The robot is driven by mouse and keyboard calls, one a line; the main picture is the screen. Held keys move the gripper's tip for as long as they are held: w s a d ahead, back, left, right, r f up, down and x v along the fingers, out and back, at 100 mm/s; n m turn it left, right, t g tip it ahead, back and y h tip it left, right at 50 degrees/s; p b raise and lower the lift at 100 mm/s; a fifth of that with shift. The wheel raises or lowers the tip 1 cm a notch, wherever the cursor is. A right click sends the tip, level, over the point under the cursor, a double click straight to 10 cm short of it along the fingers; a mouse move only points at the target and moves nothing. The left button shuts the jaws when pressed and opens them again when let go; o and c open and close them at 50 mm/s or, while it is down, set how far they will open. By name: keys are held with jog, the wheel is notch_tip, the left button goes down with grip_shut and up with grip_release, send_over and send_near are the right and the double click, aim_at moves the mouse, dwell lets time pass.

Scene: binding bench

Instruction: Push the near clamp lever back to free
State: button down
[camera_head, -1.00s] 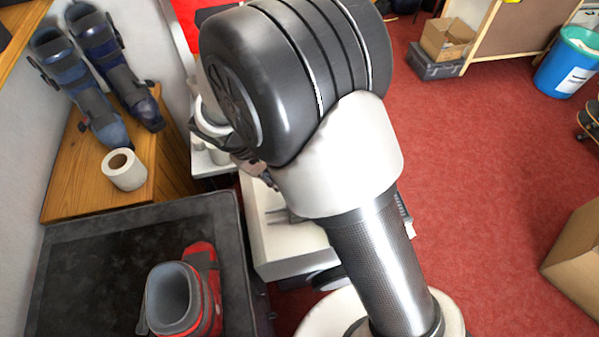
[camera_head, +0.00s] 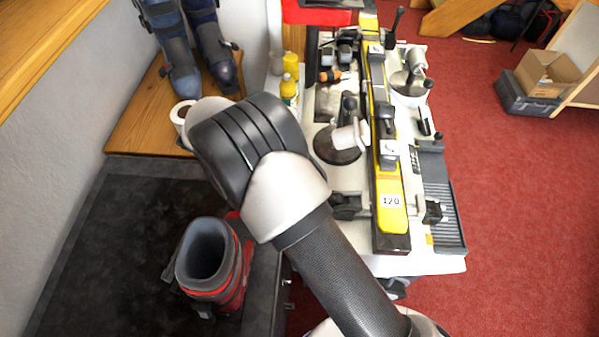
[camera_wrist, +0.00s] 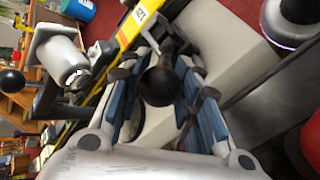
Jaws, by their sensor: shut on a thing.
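In the wrist view, my gripper (camera_wrist: 165,80) has its two blue-padded fingers on either side of a black ball knob (camera_wrist: 159,86), shut on it. The knob looks like the end of a clamp lever; its arm is mostly hidden behind the knob and fingers. The near end of the yellow bar (camera_wrist: 139,15) marked 120 lies just beyond. In the head view, the yellow bar (camera_head: 390,200) runs along the white bench (camera_head: 440,262). My arm hides the gripper and the held knob there. I cannot tell the lever's angle.
A white cylinder (camera_wrist: 62,60) and another black ball knob (camera_wrist: 11,81) stand left of my gripper in the wrist view. A red boot (camera_head: 238,285) stands on the dark-topped cabinet (camera_head: 90,250). Yellow bottles (camera_head: 289,90) stand at the bench's far left. Red floor is open at right.

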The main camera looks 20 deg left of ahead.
jog(key=shift+s+d+f, duration=0.1)
jog(key=shift+d+f, duration=0.05)
jog(key=shift+f, duration=0.3)
jog(key=c, duration=1.4)
grip_release()
jog(key=shift+d, duration=0.1)
jog(key=shift+o, duration=1.4)
jog(key=shift+r, duration=0.15)
jog(key=shift+a, duration=0.2)
jog(key=v, duration=1.2)
jog(key=shift+c, duration=0.2)
